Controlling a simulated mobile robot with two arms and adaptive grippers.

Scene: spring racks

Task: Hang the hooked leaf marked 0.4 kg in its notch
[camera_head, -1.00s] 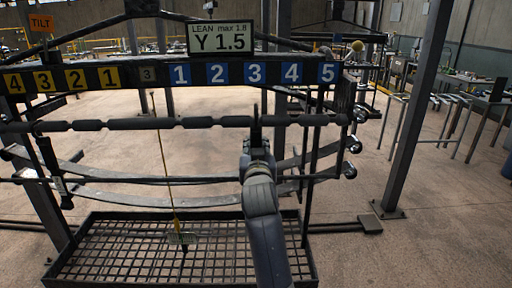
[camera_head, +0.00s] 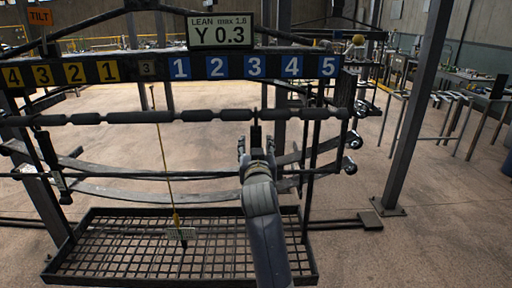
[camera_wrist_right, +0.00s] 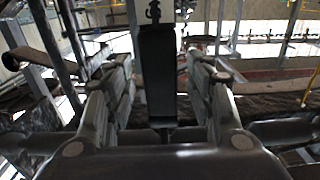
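A dark, narrow hooked leaf (camera_wrist_right: 158,75) is upright between the fingers of my right gripper (camera_wrist_right: 158,100) in the right wrist view. Gaps show on both sides of it, so the fingers are open and apart from it. Its hook shows at the top. No weight mark is readable. In the head view the leaf (camera_head: 256,130) is at the dark segmented bar (camera_head: 190,116), below the blue 3 plate (camera_head: 254,66), with my right gripper (camera_head: 256,146) just under the bar. The hook's seating in a notch is too small to tell. My left gripper is out of view.
The sign (camera_head: 221,31) reads LEAN max 1.8, Y 0.3. A yellow rod (camera_head: 165,170) hangs over a grid tray (camera_head: 100,275). Long curved strips (camera_head: 150,196) cross the rack behind. A steel post (camera_head: 416,120) stands at right.

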